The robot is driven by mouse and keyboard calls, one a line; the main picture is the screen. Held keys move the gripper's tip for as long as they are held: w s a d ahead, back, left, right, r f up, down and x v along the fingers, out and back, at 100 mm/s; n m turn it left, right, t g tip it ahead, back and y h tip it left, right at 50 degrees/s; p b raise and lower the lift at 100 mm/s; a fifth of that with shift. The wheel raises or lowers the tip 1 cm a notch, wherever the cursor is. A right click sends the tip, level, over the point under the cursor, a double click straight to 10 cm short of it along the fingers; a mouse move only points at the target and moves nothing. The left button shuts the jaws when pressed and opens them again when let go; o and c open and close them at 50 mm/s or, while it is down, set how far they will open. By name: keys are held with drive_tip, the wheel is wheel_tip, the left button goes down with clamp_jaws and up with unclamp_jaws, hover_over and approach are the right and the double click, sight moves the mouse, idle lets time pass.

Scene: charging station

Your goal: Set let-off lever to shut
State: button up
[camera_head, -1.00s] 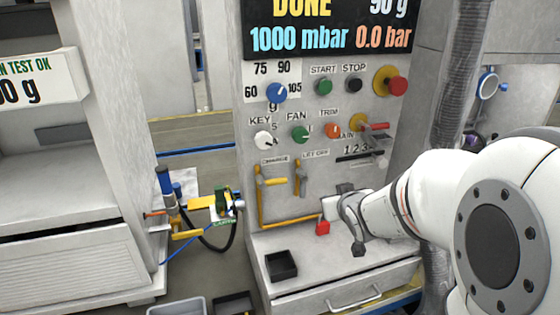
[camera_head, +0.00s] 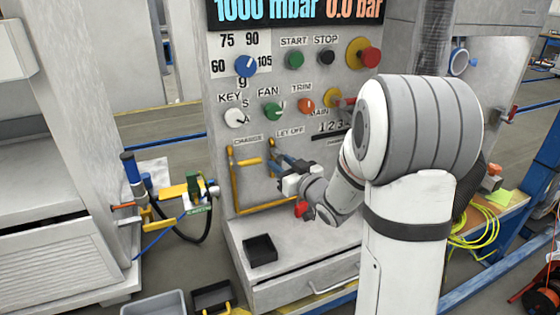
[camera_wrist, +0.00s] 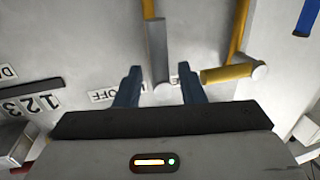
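The let-off lever is a grey bar in line with its yellow pipe, on the panel below the LET OFF label (camera_head: 290,132). In the wrist view the lever (camera_wrist: 157,50) points down the picture, its rounded end lying between my fingertips. My gripper (camera_wrist: 160,85) is open, one finger on each side of that end, with gaps visible. In the head view my gripper (camera_head: 284,163) is in front of the lever and partly hides it. Whether it touches the panel cannot be told.
The charge lever (camera_wrist: 225,73) has a yellow handle lying across its pipe, close beside one finger. A red handle (camera_head: 301,208) sits below my gripper. A black tray (camera_head: 260,249) stands on the ledge. Knobs and buttons fill the panel above.

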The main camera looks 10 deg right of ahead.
drive_tip(key=shift+x, duration=1.1)
drive_tip(key=shift+c, duration=0.3)
drive_tip(key=c, duration=0.7)
drive_tip(key=shift+r, duration=0.15)
clamp_jaws()
